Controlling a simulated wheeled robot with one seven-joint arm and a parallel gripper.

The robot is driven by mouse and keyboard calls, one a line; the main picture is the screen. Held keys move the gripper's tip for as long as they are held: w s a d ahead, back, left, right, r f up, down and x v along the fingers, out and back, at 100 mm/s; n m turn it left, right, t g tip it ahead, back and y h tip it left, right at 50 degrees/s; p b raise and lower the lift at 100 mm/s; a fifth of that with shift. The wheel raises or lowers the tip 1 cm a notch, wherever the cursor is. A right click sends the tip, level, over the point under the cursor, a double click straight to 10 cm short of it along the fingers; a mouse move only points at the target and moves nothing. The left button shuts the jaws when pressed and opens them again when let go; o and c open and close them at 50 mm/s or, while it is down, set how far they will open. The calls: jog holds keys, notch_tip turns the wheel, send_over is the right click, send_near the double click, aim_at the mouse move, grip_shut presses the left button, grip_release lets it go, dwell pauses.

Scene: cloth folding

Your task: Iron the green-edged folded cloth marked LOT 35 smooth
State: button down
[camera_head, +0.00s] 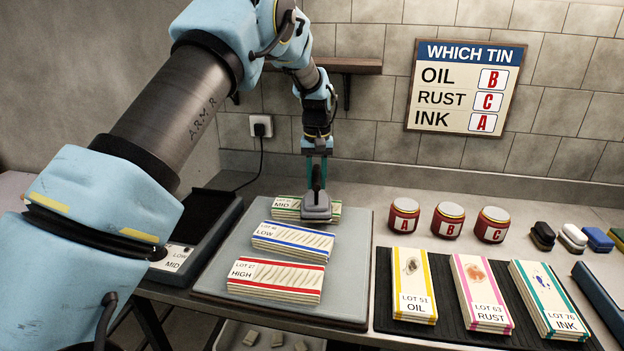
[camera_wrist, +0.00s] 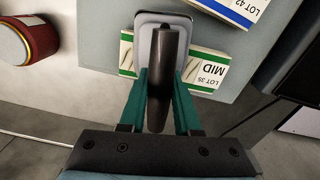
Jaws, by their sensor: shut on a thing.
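The green-edged folded cloth (camera_head: 287,205), marked MID, lies at the back of the grey board (camera_head: 350,290). In the wrist view the green-edged cloth (camera_wrist: 205,72) shows its LOT 35 and MID labels. My gripper (camera_head: 317,178) is shut on the dark handle of the iron (camera_head: 317,208). The iron's grey body (camera_wrist: 164,22) covers the middle of the cloth, and my teal fingers stand on both sides of its handle (camera_wrist: 158,85). I cannot tell whether the iron touches the cloth. The cloth's surface under the iron is hidden.
A blue-edged cloth (camera_head: 293,240) and a red-edged cloth (camera_head: 276,280) lie in front on the board. A dark iron stand (camera_head: 205,225) is at left. Tins A (camera_head: 404,215), B (camera_head: 448,220) and C (camera_head: 491,225) stand right. Three stained cloths lie on a dark mat (camera_head: 390,318).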

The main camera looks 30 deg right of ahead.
jog(key=shift+s+d+f+p, duration=0.1)
jog(key=shift+s+d+p, duration=0.1)
jog(key=shift+s+d, duration=0.65)
jog(key=shift+s+d+f+p, duration=0.15)
jog(key=shift+s+d, duration=0.45)
jog(key=shift+d, duration=0.3)
jog(key=shift+s+d+r+p, duration=0.15)
jog(key=shift+s+d+p, duration=0.1)
jog(key=shift+s+d, duration=0.35)
jog(key=shift+s+d+r+p, duration=0.1)
jog(key=shift+s+d+p, duration=0.2)
jog(key=shift+d, duration=0.35)
jog(key=shift+w+a+r, duration=0.15)
jog(key=shift+w+a, duration=0.5)
jog(key=shift+a, duration=0.1)
jog(key=shift+w+a+r, duration=0.1)
jog(key=shift+w+a, duration=0.55)
jog(key=shift+a, duration=0.1)
jog(key=shift+w+a+f, duration=0.1)
jog(key=shift+w+a, duration=0.65)
jog(key=shift+a, duration=0.3)
jog(key=shift+w+a+f, duration=0.15)
jog(key=shift+w+a, duration=0.65)
jog(key=shift+a, duration=0.3)
jog(key=shift+w+a+f, duration=0.1)
jog(key=shift+w+a, duration=0.65)
jog(key=shift+a, duration=0.3)
